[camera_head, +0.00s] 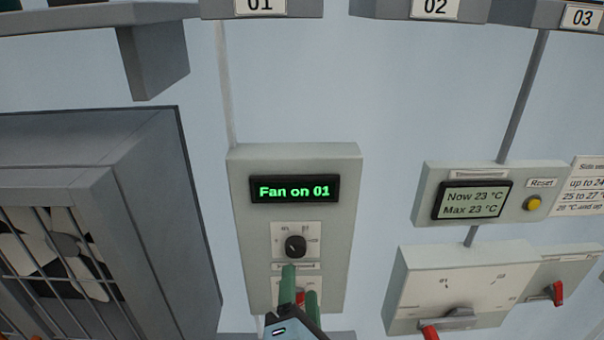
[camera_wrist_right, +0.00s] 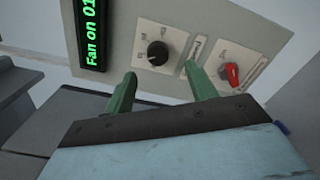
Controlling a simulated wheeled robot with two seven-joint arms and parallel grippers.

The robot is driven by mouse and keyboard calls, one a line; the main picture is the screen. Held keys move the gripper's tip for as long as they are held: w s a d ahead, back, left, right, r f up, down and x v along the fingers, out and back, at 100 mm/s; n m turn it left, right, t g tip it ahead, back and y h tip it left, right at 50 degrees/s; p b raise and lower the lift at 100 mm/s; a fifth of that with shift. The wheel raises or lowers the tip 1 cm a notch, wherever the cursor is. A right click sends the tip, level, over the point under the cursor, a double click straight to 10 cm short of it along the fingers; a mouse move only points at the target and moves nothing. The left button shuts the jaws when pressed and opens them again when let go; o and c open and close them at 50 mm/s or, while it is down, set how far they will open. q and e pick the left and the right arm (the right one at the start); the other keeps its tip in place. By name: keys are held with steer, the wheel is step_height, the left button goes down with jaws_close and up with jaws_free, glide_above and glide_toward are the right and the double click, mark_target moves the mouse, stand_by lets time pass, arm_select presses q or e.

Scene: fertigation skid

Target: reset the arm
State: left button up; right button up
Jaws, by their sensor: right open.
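My right gripper (camera_head: 299,290) is at the lower middle of the head view, in front of the lower part of a grey control box (camera_head: 297,160). Its two green fingers are apart with nothing between them; they also show in the right wrist view (camera_wrist_right: 162,92). The box has a display (camera_head: 294,189) reading "Fan on 01". Below it is a black rotary knob (camera_head: 295,246), also in the wrist view (camera_wrist_right: 157,53). A red switch (camera_wrist_right: 231,75) sits below the knob, partly hidden by the fingers in the head view. My left gripper is not in view.
A caged fan (camera_head: 65,245) in a grey housing stands at left. At right are a temperature display (camera_head: 472,201) reading Now 23 °C, Max 23 °C, a yellow reset button (camera_head: 533,203), and a lower box (camera_head: 450,285) with red-tipped levers. Numbered shelves run along the top.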

steer(key=s+d+f+m+g+h, duration=0.35)
steer(key=d+f+m+g, duration=0.35)
steer(key=d+f+m, duration=0.6)
steer(key=s+d+f+m+g+y, duration=0.35)
steer(key=s+d+m+g, duration=0.5)
steer(key=s, duration=0.55)
step_height(320, 180, down, 34)
steer(key=s+d+b, duration=0.1)
steer(key=s+b, duration=0.1)
steer(key=b, duration=0.6)
steer(key=s+d+f+b, duration=0.1)
steer(key=s+f+b, duration=0.2)
steer(key=s+f, duration=0.5)
steer(key=s+d+f+g+b, duration=0.1)
steer(key=s+f+b, duration=0.3)
steer(key=s+f, duration=0.4)
step_height(320, 180, down, 6)
steer(key=shift+d+f+b, duration=0.1)
steer(key=shift+d+b, duration=0.2)
steer(key=shift+d, duration=0.15)
